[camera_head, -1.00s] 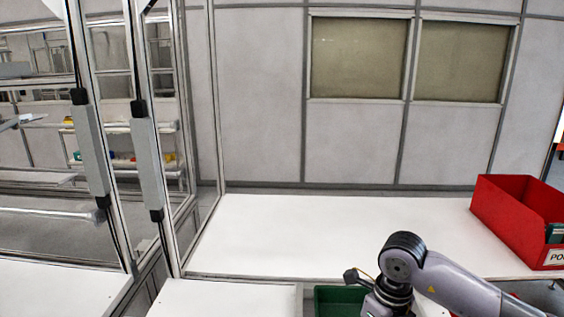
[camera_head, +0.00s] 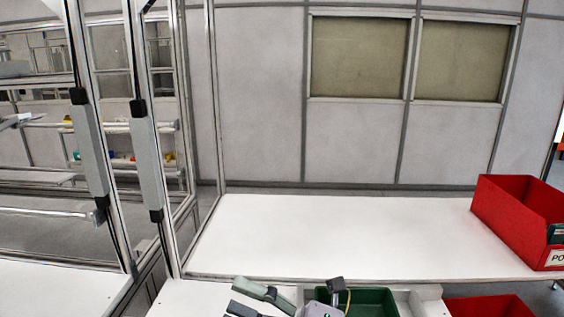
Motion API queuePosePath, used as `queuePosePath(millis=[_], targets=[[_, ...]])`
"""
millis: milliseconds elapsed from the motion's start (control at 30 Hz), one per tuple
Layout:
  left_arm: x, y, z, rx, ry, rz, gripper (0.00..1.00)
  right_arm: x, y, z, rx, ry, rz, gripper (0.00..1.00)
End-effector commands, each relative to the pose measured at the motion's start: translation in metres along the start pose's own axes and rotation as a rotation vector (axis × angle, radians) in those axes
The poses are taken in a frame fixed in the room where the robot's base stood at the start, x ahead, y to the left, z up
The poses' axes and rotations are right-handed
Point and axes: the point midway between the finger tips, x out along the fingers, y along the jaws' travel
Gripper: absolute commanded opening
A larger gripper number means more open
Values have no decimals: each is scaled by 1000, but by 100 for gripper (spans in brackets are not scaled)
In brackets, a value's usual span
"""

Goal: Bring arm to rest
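My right gripper (camera_head: 236,294) is at the bottom of the head view, left of centre. Its two grey-green fingers point left, stand apart with a gap between them and hold nothing that I can see. The wrist, with a small dark camera (camera_head: 336,286) on it, is beside the fingers and in front of the green bin. The rest of this arm is below the picture edge. My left gripper and arm are not in view.
A green bin (camera_head: 378,303) sits at the bottom centre, with a red bin (camera_head: 488,306) to its right. A large red box (camera_head: 507,212) stands at the right end of the bare white table (camera_head: 340,238). Metal frame posts (camera_head: 147,150) stand at left.

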Motion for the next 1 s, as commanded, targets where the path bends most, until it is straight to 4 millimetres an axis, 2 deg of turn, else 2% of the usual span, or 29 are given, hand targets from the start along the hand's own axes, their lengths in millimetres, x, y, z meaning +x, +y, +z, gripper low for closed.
queuePosePath(millis=[33, 100, 167, 200, 267, 300, 367, 400, 467, 500, 600, 700, 800, 1000], targets=[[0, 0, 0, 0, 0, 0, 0, -8, 12, 17, 88, -136, 87, 64], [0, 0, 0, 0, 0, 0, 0, -29, 22, 49, 213, -344, 189, 64], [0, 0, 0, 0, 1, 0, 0, -56, 21, 75, 326, -528, 253, 64], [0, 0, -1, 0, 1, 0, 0, -77, 14, 90, 405, -652, 284, 64], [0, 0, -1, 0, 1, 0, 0, -113, -3, 107, 525, -840, 312, 64], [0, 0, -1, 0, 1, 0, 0, -139, -19, 114, 609, -965, 320, 64], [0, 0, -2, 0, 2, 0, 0, -177, -46, 115, 730, -1139, 313, 64], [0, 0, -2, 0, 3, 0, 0, -200, -64, 112, 807, -1247, 300, 64], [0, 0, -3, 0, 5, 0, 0, -234, -94, 99, 922, -1401, 264, 64], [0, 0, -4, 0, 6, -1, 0, -255, -112, 86, 997, -1496, 233, 64], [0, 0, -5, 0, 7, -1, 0, -298, -153, 45, 1172, -1703, 136, 64], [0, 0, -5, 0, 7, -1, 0, -327, -179, 2, 1310, -1851, 35, 64], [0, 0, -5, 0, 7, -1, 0, -346, -196, -37, 1421, -1957, -59, 64], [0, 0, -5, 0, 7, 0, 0, -370, -212, -107, 1600, -2105, -242, 64]])
